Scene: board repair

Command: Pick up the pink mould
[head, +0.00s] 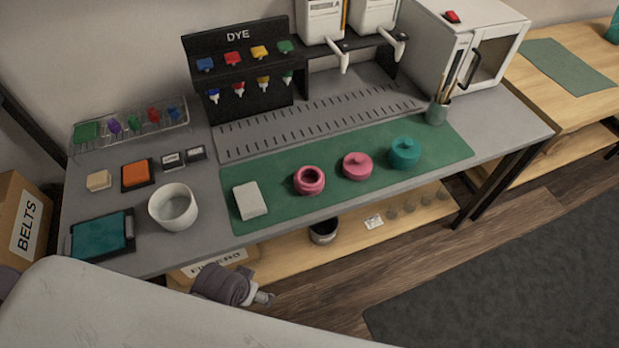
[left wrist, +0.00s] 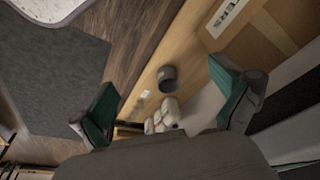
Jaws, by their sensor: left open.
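Two pink things stand on the green mat (head: 270,211) in the head view. One is a round, open-topped pink mould (head: 309,181) with a dark hollow. To its right is a pink lidded mould (head: 357,166) with a knob on top. A similar teal lidded mould (head: 404,153) stands farther right. In the left wrist view my left gripper (left wrist: 163,80) is open, its green-padded fingers wide apart with nothing held. It faces the lower shelf and floor, and no pink thing shows there. I cannot identify my right gripper in either view.
A pale block (head: 250,200) lies on the mat's left end. A white bowl (head: 173,208) stands left of the mat. The dye rack (head: 238,62) is behind. A dark pot (head: 323,232) sits on the lower shelf, also in the left wrist view (left wrist: 168,78). The mat's front strip is clear.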

